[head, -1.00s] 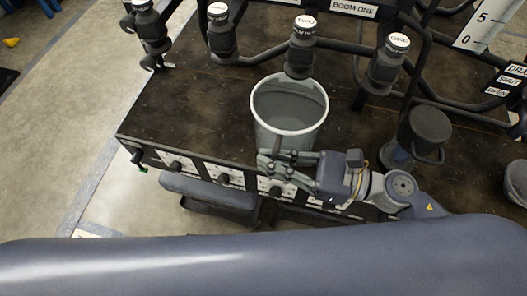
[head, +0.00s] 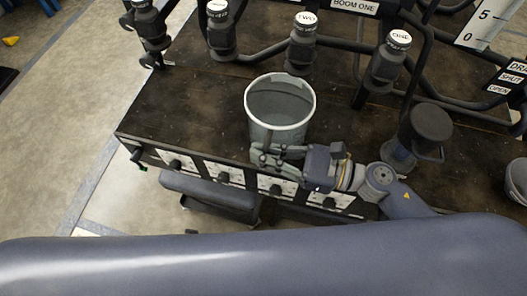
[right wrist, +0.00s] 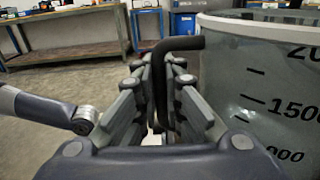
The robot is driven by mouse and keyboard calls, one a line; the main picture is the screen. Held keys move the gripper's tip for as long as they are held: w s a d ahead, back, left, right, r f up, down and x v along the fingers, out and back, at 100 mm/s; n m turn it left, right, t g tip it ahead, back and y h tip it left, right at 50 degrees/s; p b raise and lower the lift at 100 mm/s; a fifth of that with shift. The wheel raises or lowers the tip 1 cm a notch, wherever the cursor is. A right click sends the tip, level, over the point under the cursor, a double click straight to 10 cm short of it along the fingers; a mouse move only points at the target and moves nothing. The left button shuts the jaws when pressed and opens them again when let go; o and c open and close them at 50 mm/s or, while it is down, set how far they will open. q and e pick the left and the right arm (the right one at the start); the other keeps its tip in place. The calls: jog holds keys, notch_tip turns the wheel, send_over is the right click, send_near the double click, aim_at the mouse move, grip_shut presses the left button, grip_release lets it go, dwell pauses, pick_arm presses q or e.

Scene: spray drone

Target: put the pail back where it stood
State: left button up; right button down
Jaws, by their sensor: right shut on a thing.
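The pail (head: 281,108), grey with a pale rim, is upright over the dark bench top near its front edge. Whether its base touches the bench I cannot tell. In the right wrist view the pail (right wrist: 262,85) fills the right side and shows volume marks. My right gripper (head: 262,156) is at the pail's front side, shut on its dark bent handle (right wrist: 178,44), which stands between the fingers in the wrist view. My left gripper is not in view.
Capped nozzles marked TWO (head: 304,22) and ONE (head: 398,40) hang behind the pail on dark pipes. A dark-topped canister (head: 430,125) stands to the right. The bench top (head: 185,110) left of the pail is clear. Knobs line its front.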

jog(key=c, duration=1.7)
grip_release()
jog(key=shift+f, duration=0.1)
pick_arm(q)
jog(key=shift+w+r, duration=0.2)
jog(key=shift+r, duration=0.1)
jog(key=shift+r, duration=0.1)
